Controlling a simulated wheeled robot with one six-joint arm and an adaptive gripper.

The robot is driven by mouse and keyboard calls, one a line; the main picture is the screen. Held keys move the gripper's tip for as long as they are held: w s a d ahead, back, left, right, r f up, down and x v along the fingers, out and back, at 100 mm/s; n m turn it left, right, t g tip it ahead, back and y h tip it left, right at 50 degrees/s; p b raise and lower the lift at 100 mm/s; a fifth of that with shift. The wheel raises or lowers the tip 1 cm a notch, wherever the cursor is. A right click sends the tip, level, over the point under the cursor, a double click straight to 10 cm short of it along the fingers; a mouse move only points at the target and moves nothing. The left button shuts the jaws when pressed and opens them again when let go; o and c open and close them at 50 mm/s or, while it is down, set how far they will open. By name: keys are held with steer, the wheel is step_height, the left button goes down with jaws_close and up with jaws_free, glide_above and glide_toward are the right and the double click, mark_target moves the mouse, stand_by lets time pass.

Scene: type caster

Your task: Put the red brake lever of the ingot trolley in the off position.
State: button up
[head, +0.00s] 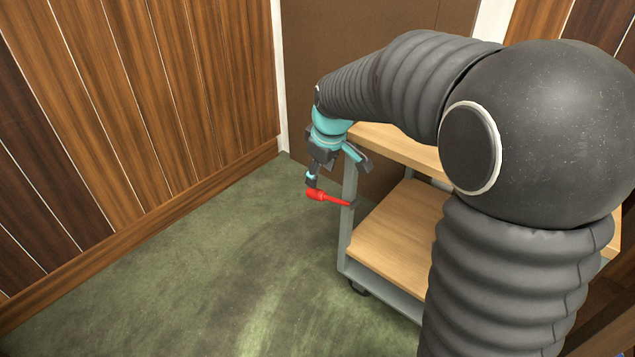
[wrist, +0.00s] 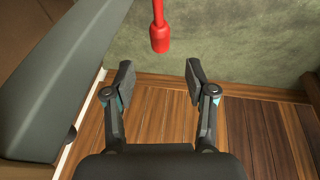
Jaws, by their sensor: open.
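The red brake lever (head: 325,196) sticks out to the left from the grey corner post of the trolley (head: 384,237), its thicker knob end pointing left. My gripper (head: 338,171) is open and empty, close to the lever at the trolley's left corner. In the wrist view, the lever's red knob (wrist: 160,38) hangs in from the top edge. It is in line with the gap between my two open fingertips (wrist: 160,75) and shows just above them in the picture. I cannot tell whether a finger touches the lever. The lever's base is out of the wrist view.
The trolley has wooden shelves in a grey frame and a caster (head: 359,288) at the lower corner. My arm hides its right part. Wood-panelled wall (head: 150,110) stands at the left, a brown panel behind. Green floor (head: 220,260) left of the trolley is clear.

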steer(key=shift+v, duration=1.55)
